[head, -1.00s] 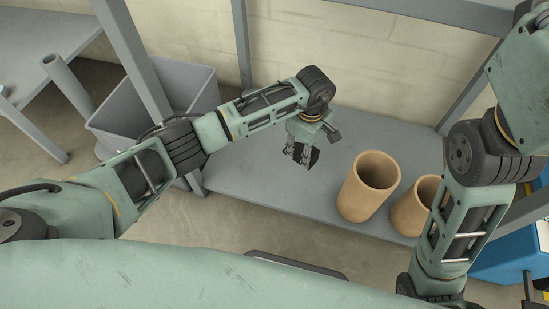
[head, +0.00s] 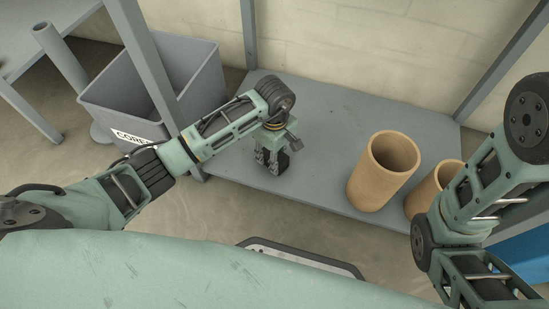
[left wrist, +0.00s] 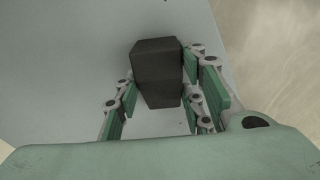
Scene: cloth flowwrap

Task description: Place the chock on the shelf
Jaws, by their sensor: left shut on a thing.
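The chock is a small black block with bevelled sides; it shows in the left wrist view (left wrist: 157,72) and in the head view (head: 283,162). My left gripper (head: 274,164) is shut on the chock, with fingers on both sides of it. It points down over the left part of the grey shelf (head: 325,110), near its front edge. I cannot tell whether the chock touches the shelf surface. My right arm comes in at the right, but its gripper is out of the picture.
Two tan cylinders (head: 384,170) (head: 433,190) stand on the right part of the shelf. A grey bin (head: 205,80) stands left of it, behind a grey post (head: 140,60). The shelf's middle and back are clear. A blue object (head: 525,250) is at the right.

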